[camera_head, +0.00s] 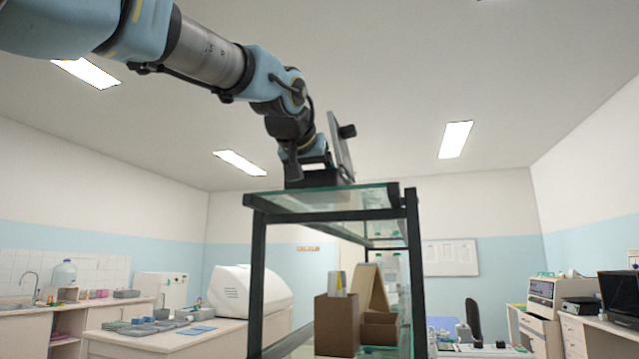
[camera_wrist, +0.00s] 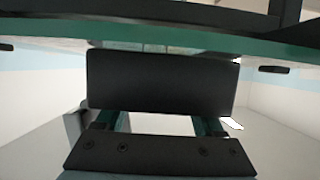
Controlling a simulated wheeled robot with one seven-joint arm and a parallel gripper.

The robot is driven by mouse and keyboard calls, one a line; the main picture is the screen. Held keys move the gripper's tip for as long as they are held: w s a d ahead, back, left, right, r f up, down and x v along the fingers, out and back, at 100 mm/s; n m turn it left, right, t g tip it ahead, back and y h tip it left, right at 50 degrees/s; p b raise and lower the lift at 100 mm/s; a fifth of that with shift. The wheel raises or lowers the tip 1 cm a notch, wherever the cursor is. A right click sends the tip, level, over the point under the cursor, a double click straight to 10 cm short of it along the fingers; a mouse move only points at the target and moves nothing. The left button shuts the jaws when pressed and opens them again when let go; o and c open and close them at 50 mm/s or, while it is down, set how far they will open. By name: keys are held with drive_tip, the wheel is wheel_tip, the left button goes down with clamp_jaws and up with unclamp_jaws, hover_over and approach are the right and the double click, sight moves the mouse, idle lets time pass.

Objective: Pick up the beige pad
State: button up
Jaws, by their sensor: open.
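I cannot make out a pad for certain in either view. A beige panel (camera_head: 373,288) leans among boxes on the lower level of the glass rack, but I cannot tell whether it is the pad. My gripper (camera_head: 318,176) is at the rack's upper glass shelf (camera_head: 325,199), high above the panel. In the wrist view, my gripper (camera_wrist: 160,122) is open, with its two fingers apart. A black plate (camera_wrist: 163,80) hides the fingertips. I see nothing held between them.
The rack's dark post (camera_head: 413,270) and a shelf edge, also across the wrist view's top (camera_wrist: 160,33), are close to my arm. A brown box (camera_head: 337,325) stands below. A bench (camera_head: 190,343) with trays and a white machine (camera_head: 250,290) is at left.

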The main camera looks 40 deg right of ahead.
drive_tip(key=shift+c, duration=0.3)
clamp_jaws()
idle(0.3)
